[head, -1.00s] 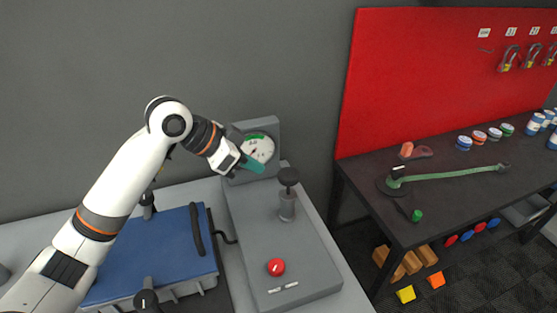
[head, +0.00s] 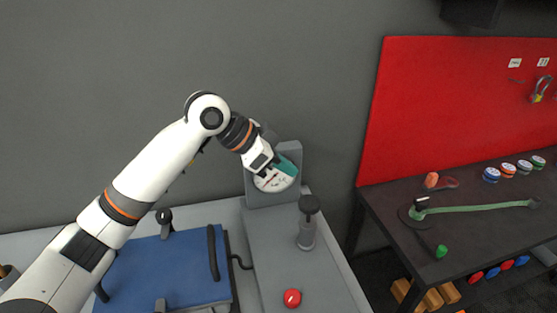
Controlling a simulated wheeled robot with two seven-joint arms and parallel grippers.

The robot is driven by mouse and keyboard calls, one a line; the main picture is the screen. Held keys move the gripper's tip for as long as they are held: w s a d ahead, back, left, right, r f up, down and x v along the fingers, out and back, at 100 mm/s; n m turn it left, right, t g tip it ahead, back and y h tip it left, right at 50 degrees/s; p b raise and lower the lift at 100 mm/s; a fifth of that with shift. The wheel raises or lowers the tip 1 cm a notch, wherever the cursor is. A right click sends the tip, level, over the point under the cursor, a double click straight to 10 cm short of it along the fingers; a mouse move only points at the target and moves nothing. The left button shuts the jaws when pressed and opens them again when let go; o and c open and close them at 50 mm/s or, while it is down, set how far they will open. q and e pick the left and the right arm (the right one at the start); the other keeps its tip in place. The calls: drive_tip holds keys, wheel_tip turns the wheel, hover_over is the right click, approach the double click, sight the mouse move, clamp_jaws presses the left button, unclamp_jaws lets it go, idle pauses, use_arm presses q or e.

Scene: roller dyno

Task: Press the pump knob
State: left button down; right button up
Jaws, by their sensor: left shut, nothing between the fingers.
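The pump knob (head: 309,203) is a dark round cap on top of a grey upright cylinder (head: 306,234) on the grey machine panel (head: 270,245). My left gripper (head: 291,166) has teal fingers and is shut and empty. In the picture it lies above and a little left of the knob, in front of the round white gauge (head: 273,182), whose upper part it hides. The fingers appear apart from the knob. A red button (head: 292,298) sits on the panel below the pump. My right gripper is out of view.
A blue pad (head: 165,270) with dark handles lies left of the panel. On the right, a dark workbench (head: 470,240) holds a green-handled tool (head: 480,208) and several small coloured lids. A red pegboard (head: 450,110) stands behind it.

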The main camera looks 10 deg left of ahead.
sight(301, 210)
use_arm(q)
drive_tip(key=p+x, duration=0.1)
drive_tip(key=x, duration=0.4)
drive_tip(key=shift+w+d+f, duration=0.1)
drive_tip(key=shift+d+f, duration=0.1)
drive_tip(key=shift+d, duration=0.1)
wheel_tip(301, 210, down, 3)
drive_tip(key=shift+a+f+p, duration=0.1)
drive_tip(key=shift+f+p, duration=0.1)
drive_tip(key=shift+p, duration=0.35)
drive_tip(key=shift+f, duration=0.35)
drive_tip(key=shift+f, duration=0.1)
wheel_tip(301, 210, down, 5)
drive_tip(key=shift+b, duration=0.6)
drive_tip(key=shift+f, duration=0.1)
